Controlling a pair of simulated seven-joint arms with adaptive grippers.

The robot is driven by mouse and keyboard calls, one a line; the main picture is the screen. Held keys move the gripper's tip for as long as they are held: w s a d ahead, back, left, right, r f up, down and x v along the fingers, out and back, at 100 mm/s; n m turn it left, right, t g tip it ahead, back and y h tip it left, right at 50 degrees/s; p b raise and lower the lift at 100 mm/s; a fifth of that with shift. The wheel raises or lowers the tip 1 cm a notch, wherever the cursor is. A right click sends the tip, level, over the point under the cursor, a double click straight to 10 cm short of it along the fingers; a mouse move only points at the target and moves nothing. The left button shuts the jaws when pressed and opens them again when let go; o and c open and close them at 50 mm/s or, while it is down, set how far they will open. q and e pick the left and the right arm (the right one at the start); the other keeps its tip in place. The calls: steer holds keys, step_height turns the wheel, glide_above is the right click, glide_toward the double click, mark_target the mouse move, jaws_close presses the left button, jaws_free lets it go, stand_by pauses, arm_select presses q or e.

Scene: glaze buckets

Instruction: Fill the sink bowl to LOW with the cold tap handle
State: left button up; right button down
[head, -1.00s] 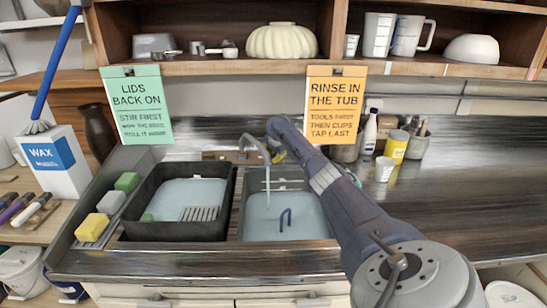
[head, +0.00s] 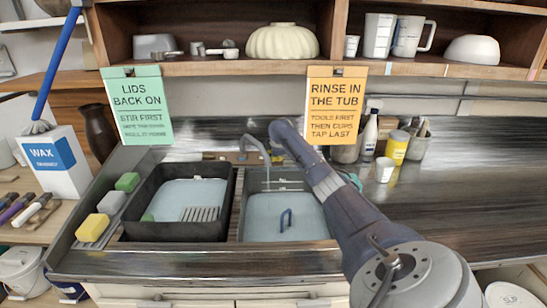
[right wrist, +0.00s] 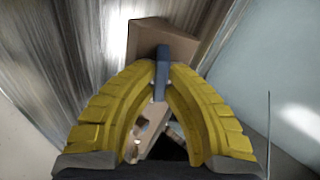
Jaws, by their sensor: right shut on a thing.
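The sink bowl (head: 262,228) is the right-hand basin in the head view, with pale blue water in it. Marks on its back wall are too small to read. The curved grey tap spout (head: 257,147) hangs over its back edge. In the right wrist view the yellow fingers of my right gripper (right wrist: 161,88) are shut on the blue cold tap handle (right wrist: 162,65). My left gripper is out of view.
A dark tub (head: 180,232) with water and a grey grate fills the left basin. Sponges (head: 92,228) line its left side. A cup (head: 384,169), a yellow jar (head: 397,148) and bottles stand behind right. The right counter is mostly clear. Signs hang from the shelf above.

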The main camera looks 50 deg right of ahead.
steer(key=shift+m, duration=0.9)
steer(key=c, duration=1.5)
jaws_free()
steer(key=shift+o, duration=0.2)
steer(key=shift+r, duration=5.05)
